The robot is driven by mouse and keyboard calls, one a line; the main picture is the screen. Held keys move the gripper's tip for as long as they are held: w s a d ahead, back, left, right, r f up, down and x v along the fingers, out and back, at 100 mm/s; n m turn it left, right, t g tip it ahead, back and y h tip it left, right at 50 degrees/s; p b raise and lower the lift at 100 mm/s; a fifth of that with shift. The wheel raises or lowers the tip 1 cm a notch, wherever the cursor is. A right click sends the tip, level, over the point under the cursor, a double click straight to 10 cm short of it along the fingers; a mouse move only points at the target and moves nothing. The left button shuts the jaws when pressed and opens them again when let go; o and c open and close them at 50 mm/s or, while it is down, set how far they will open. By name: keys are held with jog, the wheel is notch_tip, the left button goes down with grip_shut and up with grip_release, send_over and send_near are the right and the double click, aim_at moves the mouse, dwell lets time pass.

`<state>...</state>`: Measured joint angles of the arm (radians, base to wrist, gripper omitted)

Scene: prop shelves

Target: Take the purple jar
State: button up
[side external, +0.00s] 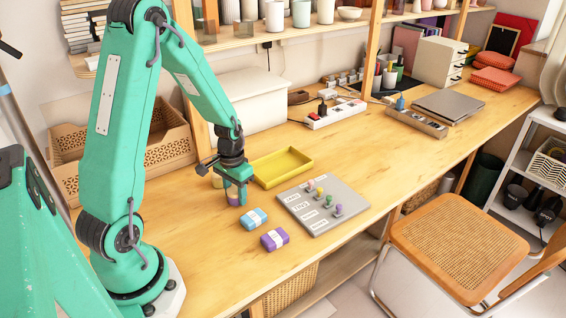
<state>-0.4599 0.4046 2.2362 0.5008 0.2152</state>
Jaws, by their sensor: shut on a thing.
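A small purple jar (233,200) stands upright at or just above the wooden tabletop, left of the yellow tray. My gripper (234,192) points down from above and is shut on it.
A yellow tray (282,167) lies right of my gripper. A blue block (254,218) and a purple block (274,239) lie in front. A grey board (324,204) with several coloured pegs is to the right. A white box (246,101) stands behind.

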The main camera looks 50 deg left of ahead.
aim_at(235, 189)
jog(key=shift+r, duration=0.2)
jog(key=shift+r, duration=0.9)
notch_tip(235, 189, up, 2)
jog(key=shift+r, duration=0.1)
jog(key=d+r, duration=0.6)
jog(key=d, duration=0.5)
jog(key=shift+s+d+r, duration=0.3)
jog(key=shift+s+d, duration=0.05)
jog(key=shift+s, duration=0.1)
